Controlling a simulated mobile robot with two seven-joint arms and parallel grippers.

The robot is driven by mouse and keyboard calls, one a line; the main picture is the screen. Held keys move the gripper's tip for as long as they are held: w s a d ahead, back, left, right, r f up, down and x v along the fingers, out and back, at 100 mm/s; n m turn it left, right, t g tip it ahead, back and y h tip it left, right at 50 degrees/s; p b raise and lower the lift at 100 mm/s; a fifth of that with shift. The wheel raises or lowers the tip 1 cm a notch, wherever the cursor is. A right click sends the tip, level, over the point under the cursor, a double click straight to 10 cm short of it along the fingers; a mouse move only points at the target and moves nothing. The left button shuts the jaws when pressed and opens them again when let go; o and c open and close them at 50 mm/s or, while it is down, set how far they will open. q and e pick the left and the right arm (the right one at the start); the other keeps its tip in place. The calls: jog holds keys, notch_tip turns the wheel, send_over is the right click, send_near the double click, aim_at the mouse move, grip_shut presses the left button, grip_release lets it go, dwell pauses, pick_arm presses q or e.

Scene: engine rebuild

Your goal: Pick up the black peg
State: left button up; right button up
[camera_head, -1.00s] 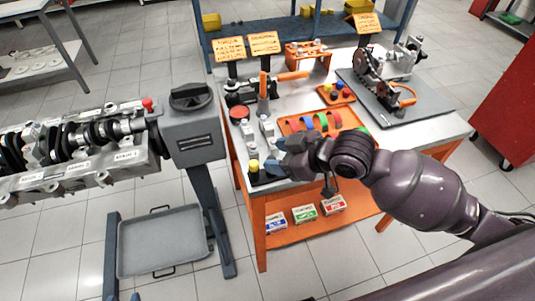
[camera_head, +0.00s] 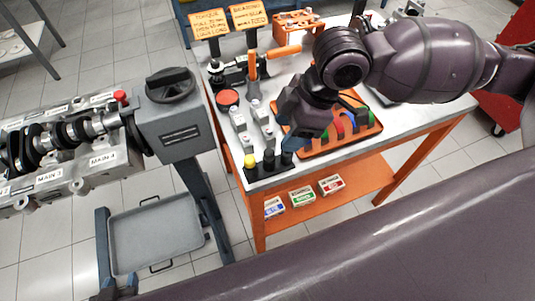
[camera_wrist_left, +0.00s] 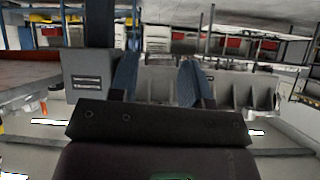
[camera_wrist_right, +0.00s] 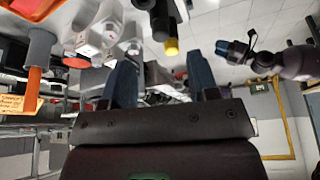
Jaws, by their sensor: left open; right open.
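A small black holder (camera_head: 257,173) sits at the table's near left corner. It carries a yellow-topped peg (camera_head: 249,160), a black peg (camera_head: 269,157) and another dark peg (camera_head: 287,157) to the right. The yellow top (camera_wrist_right: 171,46) and the black peg (camera_wrist_right: 160,22) also show in the right wrist view, beyond the fingertips. My right gripper (camera_head: 300,138) is open and empty, just above and right of the holder. My left gripper (camera_head: 120,287) is at the lower left edge, partly cut off; its wrist view (camera_wrist_left: 155,85) shows open, empty fingers.
An orange tray (camera_head: 318,150) with coloured rings lies under and behind my right gripper. Grey metal parts (camera_head: 240,125) and a red-topped can (camera_head: 228,98) stand behind the holder. The engine stand (camera_head: 180,125) with its grey tray (camera_head: 155,235) is left of the table.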

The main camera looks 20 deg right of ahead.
aim_at(271, 152)
jog(key=b+x, duration=0.1)
jog(key=x, duration=0.6)
jog(key=shift+a+b, duration=0.25)
jog(key=shift+b, duration=0.15)
jog(key=shift+c, duration=0.4)
grip_shut()
